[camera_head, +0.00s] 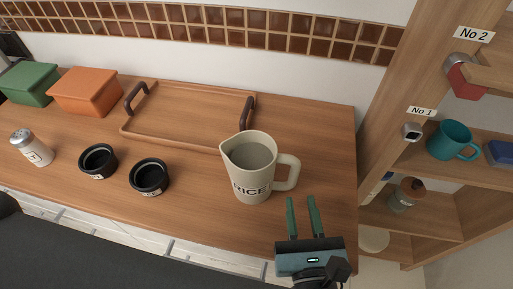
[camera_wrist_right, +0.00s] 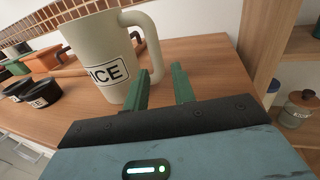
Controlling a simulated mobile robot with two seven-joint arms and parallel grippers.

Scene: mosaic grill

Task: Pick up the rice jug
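The rice jug (camera_head: 251,180) is cream coloured with a RICE label and stands upright on the wooden counter, its handle to the right. It also shows in the right wrist view (camera_wrist_right: 100,62), with the handle (camera_wrist_right: 150,45) near the fingers. My right gripper (camera_head: 303,200) is open and empty, just in front of and below the handle, with its two green fingers apart. In the right wrist view the gripper (camera_wrist_right: 165,78) has its left fingertip close to the jug's lower right side; I cannot tell if they touch. My left gripper is not in view.
A wooden tray (camera_head: 186,142) with dark handles lies behind the jug. Two black bowls (camera_head: 149,178), a shaker (camera_head: 32,147), a green box (camera_head: 29,84) and an orange box (camera_head: 85,92) stand left. A shelf unit with a teal mug (camera_head: 449,141) is right.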

